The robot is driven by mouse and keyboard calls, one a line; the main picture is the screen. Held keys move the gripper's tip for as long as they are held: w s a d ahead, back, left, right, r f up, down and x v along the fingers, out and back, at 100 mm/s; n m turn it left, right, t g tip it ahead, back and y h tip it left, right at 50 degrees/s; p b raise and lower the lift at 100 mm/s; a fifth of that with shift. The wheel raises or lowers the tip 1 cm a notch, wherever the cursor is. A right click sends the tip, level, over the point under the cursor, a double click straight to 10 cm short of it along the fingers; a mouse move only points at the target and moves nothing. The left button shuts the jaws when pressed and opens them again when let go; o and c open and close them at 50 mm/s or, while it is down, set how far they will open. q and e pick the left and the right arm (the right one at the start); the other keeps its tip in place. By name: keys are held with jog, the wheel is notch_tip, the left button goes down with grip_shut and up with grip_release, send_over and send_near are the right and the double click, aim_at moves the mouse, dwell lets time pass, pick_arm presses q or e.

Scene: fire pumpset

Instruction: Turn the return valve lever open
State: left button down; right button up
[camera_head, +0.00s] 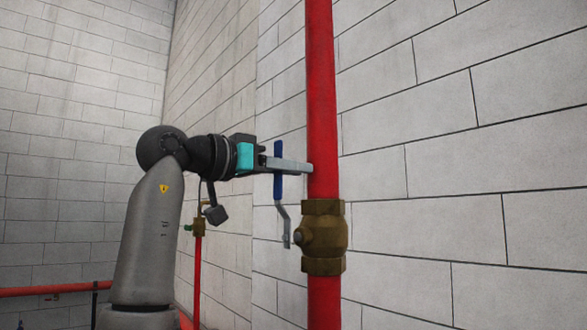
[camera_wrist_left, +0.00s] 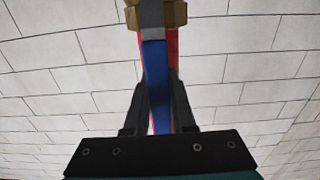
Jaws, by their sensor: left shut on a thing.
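The return valve is a brass body (camera_head: 324,237) on a vertical red pipe (camera_head: 322,100). Its lever has a blue grip (camera_head: 278,155) and a bent grey metal shank (camera_head: 284,222). The lever stands upright, roughly parallel to the pipe, its lower end beside the valve body. My left gripper (camera_head: 288,165) reaches in from the left and is shut on the blue grip. In the left wrist view the blue grip (camera_wrist_left: 154,70) runs between the two fingers (camera_wrist_left: 158,100), with the brass valve (camera_wrist_left: 170,15) at the top. My right gripper is not in view.
Pale block walls (camera_head: 450,180) stand behind and to the right, close to the pipe. A thinner red pipe (camera_head: 197,275) with a small brass fitting (camera_head: 198,228) is farther back at left. A horizontal red pipe (camera_head: 50,290) runs low at far left.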

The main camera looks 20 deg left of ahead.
pick_arm(q)
jog(key=shift+f, duration=0.1)
jog(key=c, duration=0.7)
grip_release()
jog(key=shift+a, duration=0.15)
jog(key=shift+c, duration=0.2)
jog(key=b+v, duration=0.5)
jog(key=v, duration=1)
